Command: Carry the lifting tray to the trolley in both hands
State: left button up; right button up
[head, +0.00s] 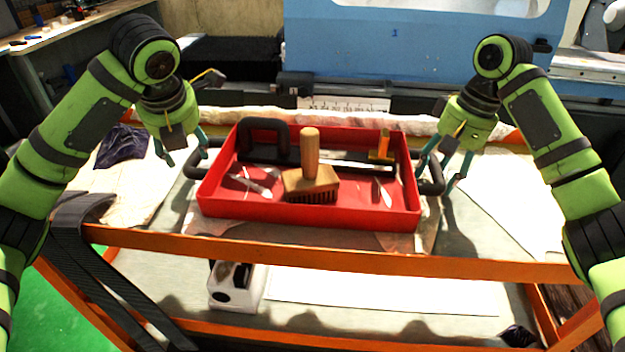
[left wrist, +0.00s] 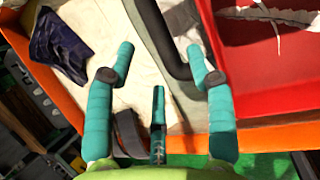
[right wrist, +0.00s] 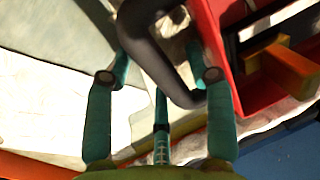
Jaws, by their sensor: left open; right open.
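The red lifting tray (head: 310,212) rests level on the top of an orange-framed trolley (head: 330,255), with a black handle at each end. It holds a wooden-handled brush (head: 311,185), a yellow-and-orange tool (head: 382,147) and pale slim tools (head: 250,184). My left gripper (head: 187,158) is open at the left handle (head: 191,170); in the left wrist view the handle (left wrist: 163,38) passes between its fingers. My right gripper (head: 440,177) is open at the right handle; in the right wrist view the handle (right wrist: 150,45) lies between its fingers. Contact cannot be told.
A black holder-like loop (head: 263,124) stands at the tray's back. A white box (head: 235,285) sits on the trolley's lower shelf. A dark ribbed band (head: 90,260) hangs over the front left. The blue grinder (head: 400,40) stands behind; a dark cloth (head: 122,145) lies left.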

jog(key=shift+r, duration=0.1)
pick_arm(q)
jog(key=v, duration=0.7)
jog(key=shift+r, duration=0.2)
pick_arm(e)
notch_tip(320, 180, up, 12)
jog(key=d, duration=0.2)
jog(key=shift+d+f, duration=0.15)
jog(key=shift+f, duration=0.05)
pick_arm(q)
jog(key=shift+s, duration=0.15)
